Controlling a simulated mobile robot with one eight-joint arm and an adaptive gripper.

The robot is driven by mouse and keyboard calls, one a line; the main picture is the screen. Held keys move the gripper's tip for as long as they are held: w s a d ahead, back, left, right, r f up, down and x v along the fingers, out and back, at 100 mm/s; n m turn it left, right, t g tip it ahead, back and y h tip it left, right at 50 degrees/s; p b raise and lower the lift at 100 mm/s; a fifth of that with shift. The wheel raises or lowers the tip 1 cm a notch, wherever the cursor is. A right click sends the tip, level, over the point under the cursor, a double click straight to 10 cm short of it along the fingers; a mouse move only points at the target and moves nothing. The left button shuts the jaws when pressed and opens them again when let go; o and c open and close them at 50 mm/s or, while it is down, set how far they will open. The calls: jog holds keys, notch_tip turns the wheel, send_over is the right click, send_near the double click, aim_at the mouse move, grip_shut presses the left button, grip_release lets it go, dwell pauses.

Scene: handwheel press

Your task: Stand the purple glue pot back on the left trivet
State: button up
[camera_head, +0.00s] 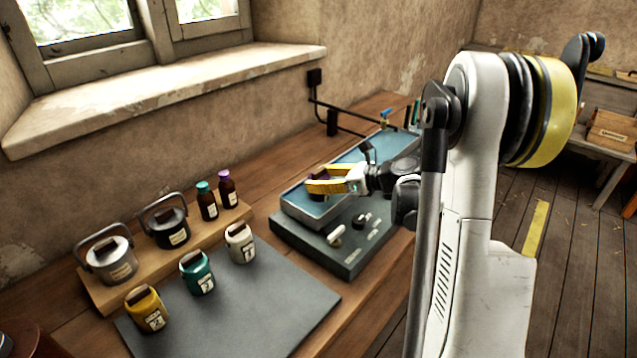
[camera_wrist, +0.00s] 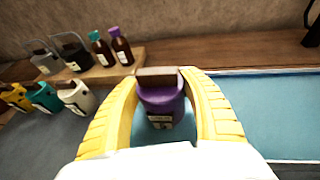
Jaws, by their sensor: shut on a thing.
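The purple glue pot (camera_wrist: 163,97) has a brown block-like top and a pale label. It is upright between the yellow fingers of my gripper (camera_head: 318,184), which is shut on it. In the head view the pot (camera_head: 318,175) is mostly hidden by the fingers. My gripper holds it over the left end of a long, shallow blue-floored bath (camera_head: 377,153). I cannot tell whether the pot's base touches anything. No trivet can be made out; the left one may be hidden beneath the pot and gripper.
A grey control box (camera_head: 345,240) with knobs fronts the bath. On a grey mat (camera_head: 235,310) to the left stand yellow (camera_head: 147,308), teal (camera_head: 197,272) and white (camera_head: 240,243) pots. A wooden rack (camera_head: 105,292) behind holds two handled pots and two brown bottles.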

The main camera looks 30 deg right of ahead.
jog(key=shift+r, duration=0.15)
jog(key=shift+f, duration=0.2)
jog(key=o, duration=1.4)
jog(key=shift+o, duration=0.2)
